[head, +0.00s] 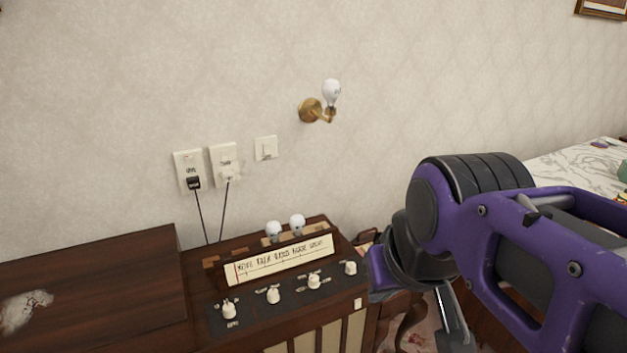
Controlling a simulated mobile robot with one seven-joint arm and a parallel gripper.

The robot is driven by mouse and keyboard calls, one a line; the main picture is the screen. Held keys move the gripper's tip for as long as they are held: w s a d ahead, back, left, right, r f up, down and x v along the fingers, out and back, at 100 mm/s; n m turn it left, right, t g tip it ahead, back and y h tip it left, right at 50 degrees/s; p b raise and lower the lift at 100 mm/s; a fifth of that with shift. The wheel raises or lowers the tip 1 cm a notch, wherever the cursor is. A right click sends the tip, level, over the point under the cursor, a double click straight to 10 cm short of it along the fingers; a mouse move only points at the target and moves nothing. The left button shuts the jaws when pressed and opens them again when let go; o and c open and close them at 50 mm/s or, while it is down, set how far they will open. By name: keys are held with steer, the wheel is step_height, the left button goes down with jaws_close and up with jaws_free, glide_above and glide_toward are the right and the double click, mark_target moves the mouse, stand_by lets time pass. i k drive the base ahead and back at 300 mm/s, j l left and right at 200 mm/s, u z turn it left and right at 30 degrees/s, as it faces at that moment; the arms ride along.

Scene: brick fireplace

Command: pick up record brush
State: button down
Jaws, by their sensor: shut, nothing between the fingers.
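I cannot pick out a record brush with certainty. The dark wooden audio cabinet (202,309) stands against the wall at the lower left and middle. Small brown wooden shapes lie behind its tilted dial panel (280,261), too small to tell what they are. My purple and black arm fills the right side. My gripper (452,322) hangs at its lower end, right of the cabinet, partly cut off by the bottom edge. It looks shut, with nothing seen in it.
Two bulbs (285,228) stand behind the dial panel, with several white knobs (273,295) in front. Wall outlets (190,171) with two cords and a brass bulb sconce (313,110) are above. A table or bed with a patterned cover (575,168) is at the right.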

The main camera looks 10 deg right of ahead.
mark_target(363, 237)
steer(key=z, duration=0.45)
steer(key=l+u, duration=0.1)
steer(key=u, duration=1.65)
steer(key=z, duration=1.75)
steer(key=i+l+u, duration=0.35)
steer(key=l, duration=0.25)
steer(key=i+l+u, duration=0.3)
steer(key=l, duration=0.45)
steer(key=i+j, duration=0.05)
steer(key=i, duration=0.05)
